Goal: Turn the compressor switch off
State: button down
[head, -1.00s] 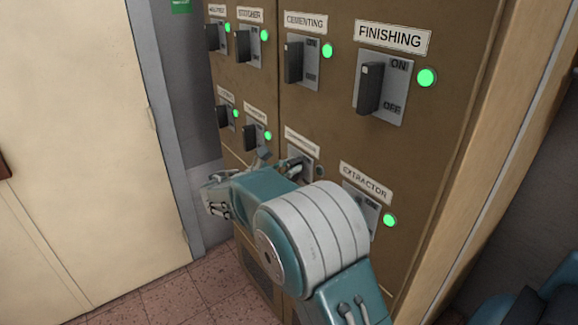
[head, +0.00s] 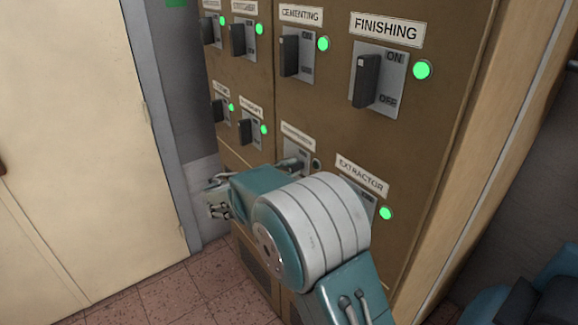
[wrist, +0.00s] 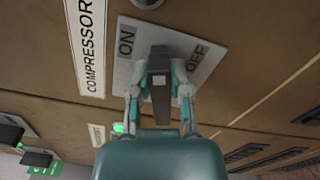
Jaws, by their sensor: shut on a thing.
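The compressor switch (wrist: 159,62) is a dark handle on a pale plate (wrist: 208,42) marked ON and OFF, under the COMPRESSOR label (wrist: 87,40) in the wrist view. My gripper (wrist: 160,88) is shut on the handle, one finger on each side. The handle lies between the ON and OFF words; its exact setting is hard to tell. The compressor lamp (head: 316,165) is dark in the head view. There my gripper (head: 293,163) reaches the panel, and my arm hides most of the handle.
The brown panel (head: 330,110) carries other switches with green lamps lit, including FINISHING (head: 367,80) above and EXTRACTOR, whose lamp (head: 386,213) is close right of my arm. A cream door (head: 80,130) stands left. The tiled floor (head: 165,295) is clear there.

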jog(key=shift+d+f+m, duration=0.1)
jog(key=shift+f+m, duration=0.2)
jog(key=shift+m, duration=0.65)
jog(key=shift+f+m, duration=0.25)
jog(key=shift+m, duration=0.7)
jog(key=shift+f, duration=0.1)
jog(key=c, duration=0.6)
grip_release()
jog(key=shift+o, duration=0.2)
jog(key=shift+s+a, duration=0.1)
jog(key=shift+a, duration=0.1)
jog(key=v, duration=1.1)
jog(key=shift+a, duration=0.2)
